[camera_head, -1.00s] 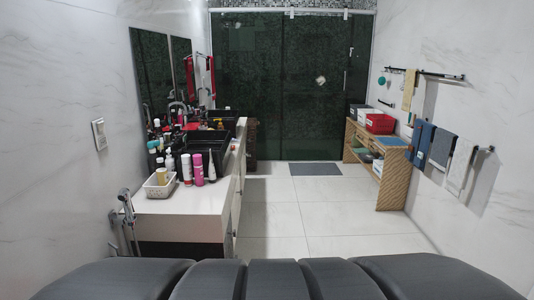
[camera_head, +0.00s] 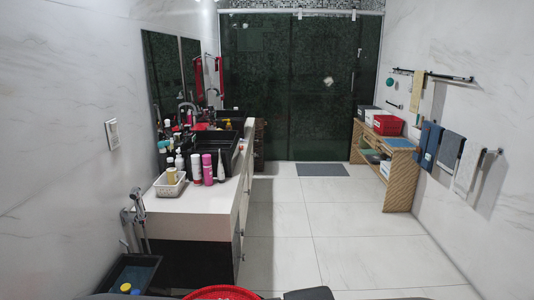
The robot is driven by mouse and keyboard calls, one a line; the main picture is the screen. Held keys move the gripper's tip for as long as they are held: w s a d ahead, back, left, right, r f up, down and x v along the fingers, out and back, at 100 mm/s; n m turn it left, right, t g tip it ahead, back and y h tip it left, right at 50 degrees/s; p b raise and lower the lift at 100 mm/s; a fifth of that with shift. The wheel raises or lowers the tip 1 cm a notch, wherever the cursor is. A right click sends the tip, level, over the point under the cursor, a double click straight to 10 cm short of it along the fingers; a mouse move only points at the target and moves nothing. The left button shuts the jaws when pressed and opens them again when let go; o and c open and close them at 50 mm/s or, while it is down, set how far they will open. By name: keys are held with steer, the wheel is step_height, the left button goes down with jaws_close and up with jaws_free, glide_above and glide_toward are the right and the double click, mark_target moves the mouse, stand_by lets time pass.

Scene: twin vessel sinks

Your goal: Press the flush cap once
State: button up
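I cannot make out the flush cap for certain in this view. A small pale plate with a square centre (camera_head: 113,133) is on the left wall, above and left of the counter. I cannot tell whether it carries the cap. A metal hand sprayer with a hose (camera_head: 138,207) hangs lower on the same wall, beside the counter's near end. My gripper is not in view.
A white counter (camera_head: 200,215) with bottles, a white basket (camera_head: 170,186) and black sinks runs along the left. A black bin (camera_head: 142,270) and a red basket (camera_head: 222,293) are low in front. A wooden shelf (camera_head: 398,178) stands right.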

jaws_close()
stand_by(1.2)
